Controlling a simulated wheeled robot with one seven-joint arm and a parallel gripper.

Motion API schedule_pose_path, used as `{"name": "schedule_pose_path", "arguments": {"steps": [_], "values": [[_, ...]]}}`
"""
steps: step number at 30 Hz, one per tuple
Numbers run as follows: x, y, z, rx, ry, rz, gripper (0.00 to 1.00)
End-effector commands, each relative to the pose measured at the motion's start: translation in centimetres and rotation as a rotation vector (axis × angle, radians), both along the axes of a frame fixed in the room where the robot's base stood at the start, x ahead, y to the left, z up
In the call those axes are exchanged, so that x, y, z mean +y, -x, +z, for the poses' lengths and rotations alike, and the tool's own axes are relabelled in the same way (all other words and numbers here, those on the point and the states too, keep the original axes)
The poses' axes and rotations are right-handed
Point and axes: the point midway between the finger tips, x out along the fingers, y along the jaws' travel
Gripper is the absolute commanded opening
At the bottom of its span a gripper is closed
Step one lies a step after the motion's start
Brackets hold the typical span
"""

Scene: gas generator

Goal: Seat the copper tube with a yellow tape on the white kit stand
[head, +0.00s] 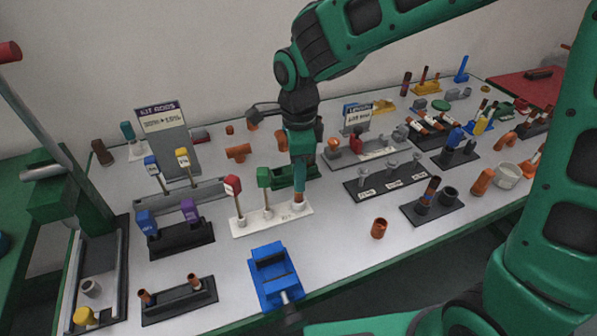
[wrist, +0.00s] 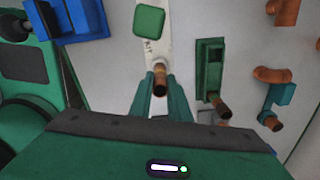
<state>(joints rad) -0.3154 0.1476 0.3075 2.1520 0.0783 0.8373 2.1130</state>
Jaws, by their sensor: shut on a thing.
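The white kit stand (head: 272,222) lies in the middle of the table. A red-topped rod (head: 233,190) and a green-topped rod (head: 264,180) stand upright in it. My gripper (head: 299,197) points down over the stand's right end. In the wrist view its fingers (wrist: 161,95) are shut around a copper tube (wrist: 159,88), seen nearly end-on. The white stand (wrist: 154,50) runs away above the tube, with the green top over it.
A blue vise (head: 270,270) stands in front of the white stand. A green block (head: 285,182) lies close behind my gripper. A dark stand with several sockets (head: 385,178) is to the right. A short copper piece (head: 379,228) stands at front right, with bare table around it.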

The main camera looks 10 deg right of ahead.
Motion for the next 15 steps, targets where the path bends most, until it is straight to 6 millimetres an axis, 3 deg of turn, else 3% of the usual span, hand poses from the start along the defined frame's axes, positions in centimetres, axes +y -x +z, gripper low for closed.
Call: {"name": "schedule_pose_path", "arguments": {"steps": [15], "values": [[0.02,-0.01,-1.11,0.000,0.000,0.000,0.00]]}}
